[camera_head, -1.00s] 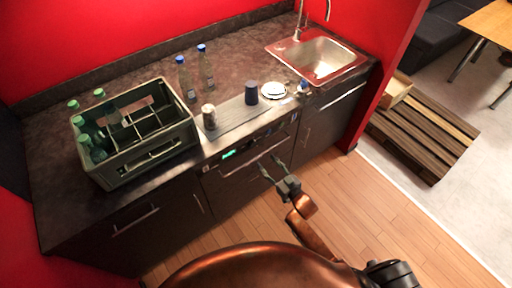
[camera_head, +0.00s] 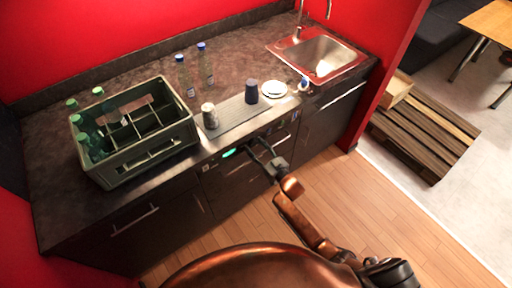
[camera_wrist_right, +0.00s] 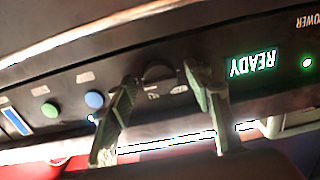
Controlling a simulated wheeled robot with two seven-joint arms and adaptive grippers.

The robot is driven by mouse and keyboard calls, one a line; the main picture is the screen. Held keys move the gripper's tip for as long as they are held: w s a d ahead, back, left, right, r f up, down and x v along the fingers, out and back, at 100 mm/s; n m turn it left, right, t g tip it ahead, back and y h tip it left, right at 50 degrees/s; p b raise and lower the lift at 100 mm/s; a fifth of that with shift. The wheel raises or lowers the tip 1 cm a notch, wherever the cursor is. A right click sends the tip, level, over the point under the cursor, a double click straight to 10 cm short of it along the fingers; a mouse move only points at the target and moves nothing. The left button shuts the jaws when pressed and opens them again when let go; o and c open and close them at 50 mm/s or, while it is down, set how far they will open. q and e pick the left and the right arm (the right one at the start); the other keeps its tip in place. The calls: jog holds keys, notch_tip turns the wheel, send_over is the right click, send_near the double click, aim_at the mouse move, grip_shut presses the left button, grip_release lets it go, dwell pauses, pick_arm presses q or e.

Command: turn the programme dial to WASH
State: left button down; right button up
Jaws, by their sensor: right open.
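The programme dial (camera_wrist_right: 158,72) is a dark round knob on the black control panel (camera_wrist_right: 225,68) in the right wrist view, where the picture is upside down. My right gripper (camera_wrist_right: 160,76) is open, with one fingertip on each side of the dial. I cannot tell whether the fingers touch it. Small labels around the dial are too blurred to read. The display (camera_wrist_right: 252,62) is lit green and reads READY. In the head view my right gripper (camera_head: 259,143) is at the front panel, right of the lit display (camera_head: 229,153), and the dial is not distinct there. My left gripper is not in view.
A blue button (camera_wrist_right: 94,100) and a green button (camera_wrist_right: 49,110) sit on the panel beside the dial. Above on the counter are a bottle crate (camera_head: 150,160), a dark cup (camera_head: 251,92), a can (camera_head: 209,115) and a white plate (camera_head: 273,88). The floor in front is clear.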

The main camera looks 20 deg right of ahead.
jog(key=shift+c, duration=0.4)
jog(key=c, duration=1.1)
jog(key=shift+o, duration=0.2)
